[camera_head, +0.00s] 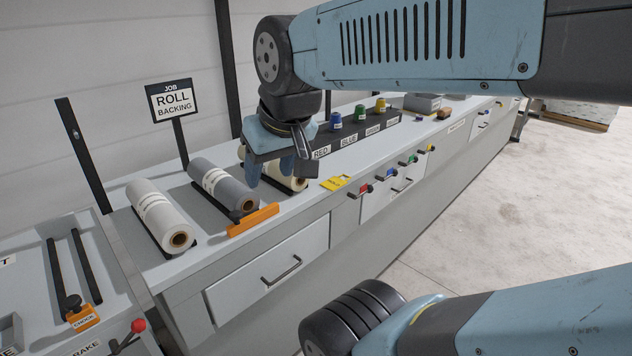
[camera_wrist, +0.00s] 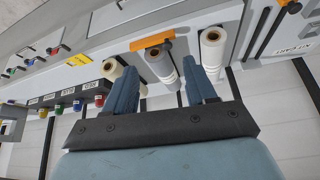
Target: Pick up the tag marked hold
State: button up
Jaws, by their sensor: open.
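A flat yellow tag (camera_head: 335,183) lies on the grey counter near its front edge, right of the rolls. Its lettering is too small to read surely. It also shows in the wrist view (camera_wrist: 79,60), left of my fingers. My gripper (camera_head: 275,172) points down above the rolls, left of the yellow tag and apart from it. In the wrist view my gripper (camera_wrist: 161,70) has its two blue fingers spread with nothing held between them. Part of the roll beneath my gripper is hidden by it in the head view.
A white roll (camera_head: 160,215), a grey roll (camera_head: 222,188) and an orange bar (camera_head: 253,220) lie left of the tag. A dark rack (camera_head: 350,137) with coloured spools stands behind it. Coloured knobs (camera_head: 388,173) line the counter front. A sign (camera_head: 172,100) stands at the back.

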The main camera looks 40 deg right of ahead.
aim_at(332, 184)
jog(key=z, duration=0.6)
jog(key=k, duration=0.35)
jog(key=z, duration=0.4)
jog(key=i, duration=0.5)
jog(key=u, duration=0.1)
